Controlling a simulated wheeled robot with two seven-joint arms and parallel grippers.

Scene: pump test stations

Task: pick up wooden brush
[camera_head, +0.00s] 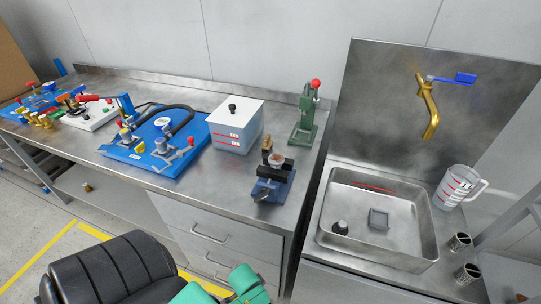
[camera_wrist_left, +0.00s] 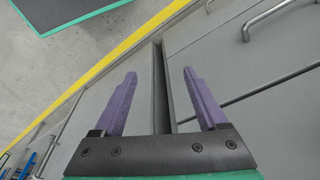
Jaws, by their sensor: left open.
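A small tan-brown upright piece, which may be the wooden brush (camera_head: 267,144), stands behind the blue-and-black fixture on the steel bench. It is too small to make out bristles, and its lower part is hidden. My left gripper (camera_wrist_left: 160,73) shows in the left wrist view with its two purple fingers wide apart and nothing between them. It faces the grey cabinet fronts below the bench top, well away from the brown piece. No brush shows in the left wrist view. My right gripper is not seen.
The blue-and-black fixture (camera_head: 272,184) stands at the bench's front right. A white lidded box (camera_head: 236,127), a green press (camera_head: 304,118) and a blue pump board (camera_head: 150,150) stand nearby. A steel sink (camera_head: 335,222) is right. Drawer handles (camera_head: 210,238) protrude below.

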